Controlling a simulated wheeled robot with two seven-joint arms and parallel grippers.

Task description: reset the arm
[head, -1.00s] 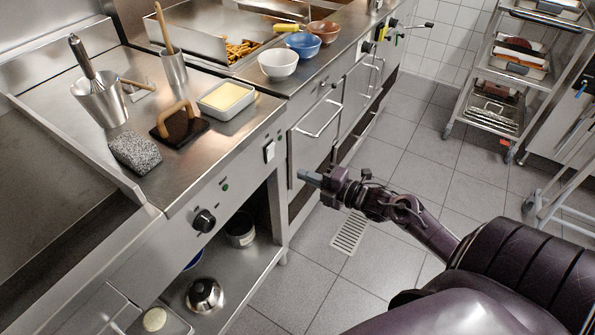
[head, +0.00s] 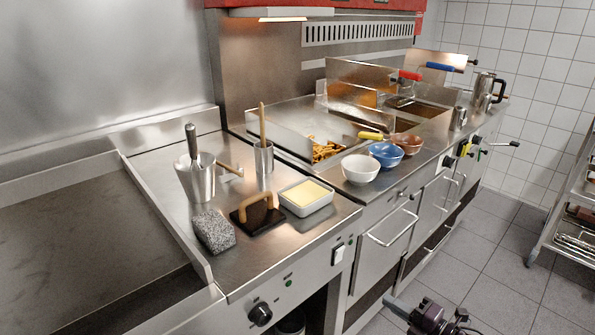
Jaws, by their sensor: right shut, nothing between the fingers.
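My right gripper (head: 393,303) shows at the bottom edge of the head view, in front of the counter and above the tiled floor. Its fingers are shut with nothing between them, and they point left toward the counter front. Only the gripper and a bit of the dark purple wrist show; the rest of the arm is cut off by the lower edge. It touches nothing that I can see. My left gripper is not in view.
The steel counter front with a black knob (head: 260,314) and a cabinet door (head: 385,240) stands left of the gripper. A white bowl (head: 360,169), a blue bowl (head: 386,154) and a butter dish (head: 306,198) stand on top.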

